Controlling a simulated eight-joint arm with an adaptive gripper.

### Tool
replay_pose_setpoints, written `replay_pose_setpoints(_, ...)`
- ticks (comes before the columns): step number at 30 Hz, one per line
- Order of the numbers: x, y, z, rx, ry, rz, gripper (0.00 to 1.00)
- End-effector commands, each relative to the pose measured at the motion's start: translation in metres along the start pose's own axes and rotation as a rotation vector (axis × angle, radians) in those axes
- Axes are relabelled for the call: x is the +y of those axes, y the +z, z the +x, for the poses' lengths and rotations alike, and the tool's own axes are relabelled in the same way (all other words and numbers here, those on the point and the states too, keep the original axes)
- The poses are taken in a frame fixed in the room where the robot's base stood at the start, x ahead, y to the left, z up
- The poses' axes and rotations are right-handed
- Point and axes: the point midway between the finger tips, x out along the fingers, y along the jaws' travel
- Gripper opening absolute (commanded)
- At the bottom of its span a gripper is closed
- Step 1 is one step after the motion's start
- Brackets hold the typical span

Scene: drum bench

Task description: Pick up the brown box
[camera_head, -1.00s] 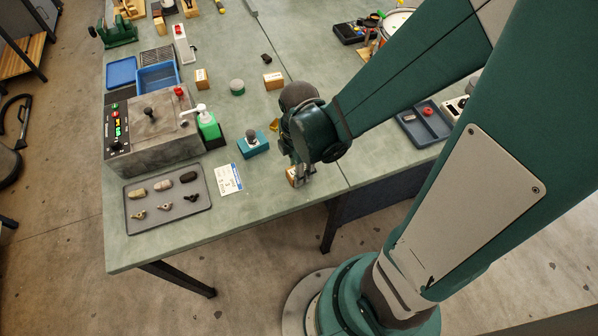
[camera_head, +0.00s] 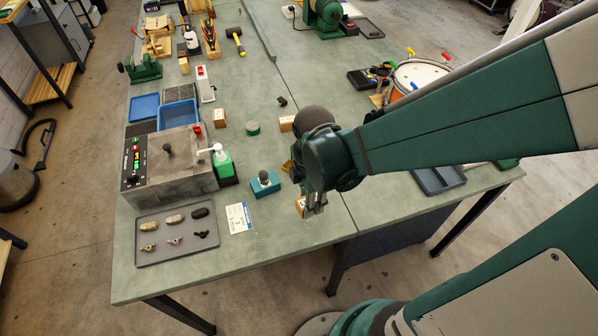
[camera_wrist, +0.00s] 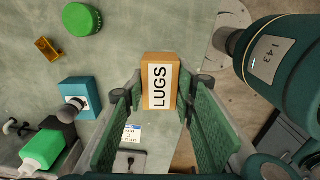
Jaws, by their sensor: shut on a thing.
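A brown box (camera_wrist: 147,85) with a white label reading LUGS is between the green-padded fingers of my gripper (camera_wrist: 161,92) in the wrist view. The jaws are shut on it. In the head view my gripper (camera_head: 314,206) points down near the front edge of the bench, and the same box (camera_head: 299,206) shows partly behind the fingers. I cannot tell whether the box touches the bench top. Two other brown boxes stand farther back, one at the left (camera_head: 220,118) and one nearer the middle (camera_head: 287,123).
A teal block with a dark knob (camera_head: 265,183) stands left of my gripper, with a white card (camera_head: 239,218) beside it. A grey tray of small parts (camera_head: 150,256) and a green bottle (camera_head: 223,167) are farther left. A blue-grey tray (camera_head: 463,183) lies right.

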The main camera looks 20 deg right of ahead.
Motion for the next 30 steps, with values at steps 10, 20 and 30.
replay_pose_setpoints(10,0.0,0.0,-0.029,0.0,0.0,0.0,0.14)
replay_pose_setpoints(20,0.0,0.0,-0.033,0.0,0.0,0.0,0.14)
replay_pose_setpoints(30,0.0,0.0,-0.033,0.0,0.0,0.0,0.14)
